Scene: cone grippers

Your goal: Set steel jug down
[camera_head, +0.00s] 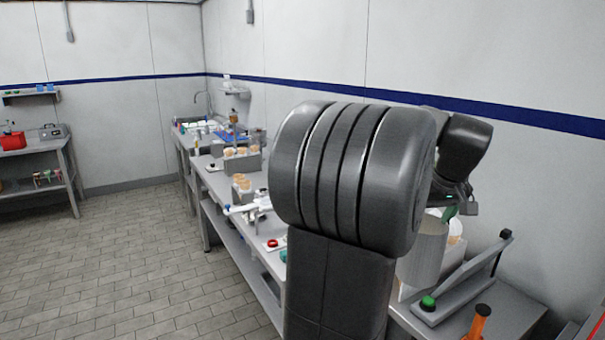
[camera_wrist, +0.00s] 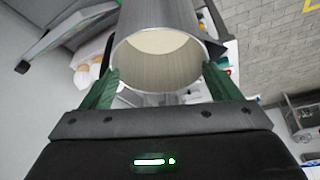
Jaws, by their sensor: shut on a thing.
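The steel jug (camera_wrist: 160,79) is a grey metal cylinder with an open round mouth and a pale inside. In the wrist view it sits between the two green fingers of my gripper (camera_wrist: 157,88), which are shut on its sides near the rim. In the head view the jug (camera_head: 423,252) shows to the right of my dark arm, above the right part of the bench. My gripper (camera_head: 452,208) is partly hidden there behind my arm. I cannot tell whether the jug's base touches the bench.
An orange-topped item (camera_head: 480,318) is at the front right. A wall runs behind.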

